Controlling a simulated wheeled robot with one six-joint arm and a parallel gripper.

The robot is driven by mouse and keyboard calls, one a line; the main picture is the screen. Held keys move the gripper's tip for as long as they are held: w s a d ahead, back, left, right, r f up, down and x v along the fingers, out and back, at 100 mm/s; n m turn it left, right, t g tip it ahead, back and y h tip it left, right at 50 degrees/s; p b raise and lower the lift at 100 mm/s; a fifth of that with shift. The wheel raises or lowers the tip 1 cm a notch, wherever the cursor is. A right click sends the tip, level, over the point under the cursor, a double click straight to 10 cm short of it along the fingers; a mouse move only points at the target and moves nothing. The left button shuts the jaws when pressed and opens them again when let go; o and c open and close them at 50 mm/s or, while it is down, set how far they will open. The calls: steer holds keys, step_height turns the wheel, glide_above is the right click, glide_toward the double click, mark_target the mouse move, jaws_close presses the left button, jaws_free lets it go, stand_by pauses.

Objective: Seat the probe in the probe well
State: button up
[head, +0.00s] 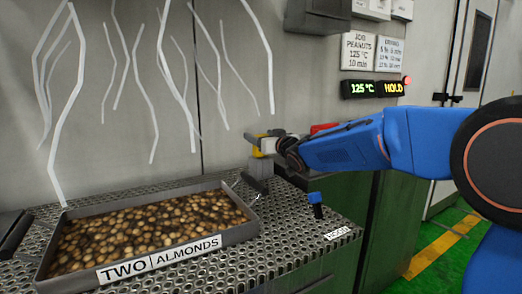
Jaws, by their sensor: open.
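My gripper (256,144) is open at the end of my blue arm, above the back right part of the perforated metal table. It is left of and higher than a small upright piece with a blue top and dark lower part (316,204), which looks like the probe. That piece stands near the table's right side, beside a small white label (338,233) whose lettering I cannot read surely. I cannot make out the well opening or tell whether the piece sits in it. A grey block (258,168) shows just below my gripper; whether they touch is unclear.
A shallow metal tray (244,234) of nuts, labelled TWO ALMONDS, fills the left of the perforated table (300,245). A display (372,89) reads 125 °C HOLD. White wavy streaks hang above the tray. Green floor (440,240) with a yellow stripe is at right.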

steer(key=c, duration=1.2)
